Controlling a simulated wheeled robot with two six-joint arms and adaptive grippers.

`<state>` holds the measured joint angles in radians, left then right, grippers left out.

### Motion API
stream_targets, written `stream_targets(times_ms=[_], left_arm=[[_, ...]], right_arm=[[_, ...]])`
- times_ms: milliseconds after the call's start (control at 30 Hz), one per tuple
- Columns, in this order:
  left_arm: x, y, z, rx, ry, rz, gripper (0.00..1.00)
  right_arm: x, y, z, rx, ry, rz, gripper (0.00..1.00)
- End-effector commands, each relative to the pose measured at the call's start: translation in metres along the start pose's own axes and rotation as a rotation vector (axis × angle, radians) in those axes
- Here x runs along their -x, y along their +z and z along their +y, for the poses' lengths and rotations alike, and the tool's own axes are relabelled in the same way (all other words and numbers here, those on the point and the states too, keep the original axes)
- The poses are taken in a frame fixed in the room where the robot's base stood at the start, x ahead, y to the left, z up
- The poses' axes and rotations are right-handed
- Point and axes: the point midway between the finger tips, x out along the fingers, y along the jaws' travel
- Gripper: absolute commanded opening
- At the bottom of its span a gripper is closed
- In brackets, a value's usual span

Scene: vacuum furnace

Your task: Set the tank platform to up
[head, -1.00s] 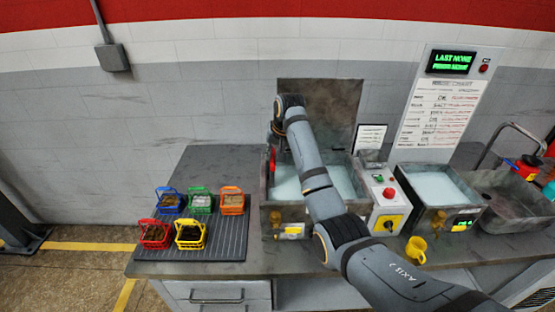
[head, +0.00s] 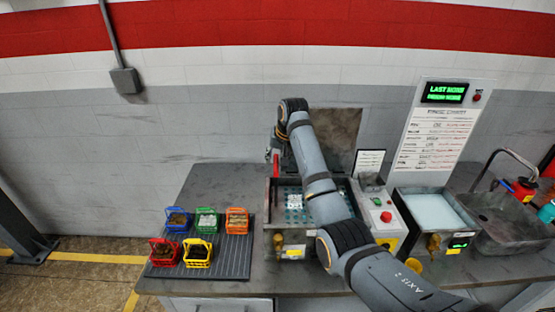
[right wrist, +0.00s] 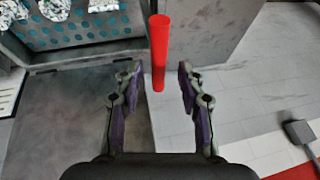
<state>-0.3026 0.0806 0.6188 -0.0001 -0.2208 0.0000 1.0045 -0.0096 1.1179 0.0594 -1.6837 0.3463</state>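The tank (head: 292,236) stands on the bench. Its perforated platform (head: 297,216) with teal holes shows at the top of the tank, and pale pieces lie on it; it also shows in the right wrist view (right wrist: 85,38). The red lever handle (head: 276,163) rises upright at the tank's left side. My right gripper (head: 274,150) is at this handle. In the right wrist view, my right gripper (right wrist: 155,82) is open, its fingers on either side of the red handle (right wrist: 160,50) with gaps to both. My arm covers part of the tank. My left gripper is not in view.
Several small coloured baskets (head: 205,222) stand on a dark ribbed mat (head: 236,262) at the left. A control box with a red button (head: 386,216) adjoins the tank. Right of it are a second tank (head: 432,210) and a sink (head: 505,220).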

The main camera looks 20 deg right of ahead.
Motion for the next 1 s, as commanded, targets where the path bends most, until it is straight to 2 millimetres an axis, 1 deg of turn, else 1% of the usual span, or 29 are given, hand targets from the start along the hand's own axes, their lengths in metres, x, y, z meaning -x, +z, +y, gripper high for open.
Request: stream_targets(times_ms=[167, 267, 367, 600, 700, 800, 1000], left_arm=[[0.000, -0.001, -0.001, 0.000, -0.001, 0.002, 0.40], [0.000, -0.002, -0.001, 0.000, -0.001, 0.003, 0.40], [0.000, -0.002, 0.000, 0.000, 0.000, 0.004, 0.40], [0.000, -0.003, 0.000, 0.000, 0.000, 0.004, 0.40], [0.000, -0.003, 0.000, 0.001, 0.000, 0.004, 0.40], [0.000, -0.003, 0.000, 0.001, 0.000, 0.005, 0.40], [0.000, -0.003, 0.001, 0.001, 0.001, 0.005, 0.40]], right_arm=[[-0.001, 0.001, 0.000, 0.000, 0.001, -0.003, 0.39], [0.007, 0.001, 0.000, 0.000, 0.001, -0.003, 0.39], [0.025, 0.000, 0.000, 0.000, 0.000, 0.001, 0.39], [0.084, -0.001, 0.000, 0.000, -0.001, 0.001, 0.39], [0.102, 0.000, 0.000, 0.001, 0.000, 0.000, 0.39], [0.113, 0.000, 0.000, 0.001, 0.000, -0.001, 0.39], [0.119, 0.000, 0.000, 0.000, 0.001, -0.003, 0.39]])
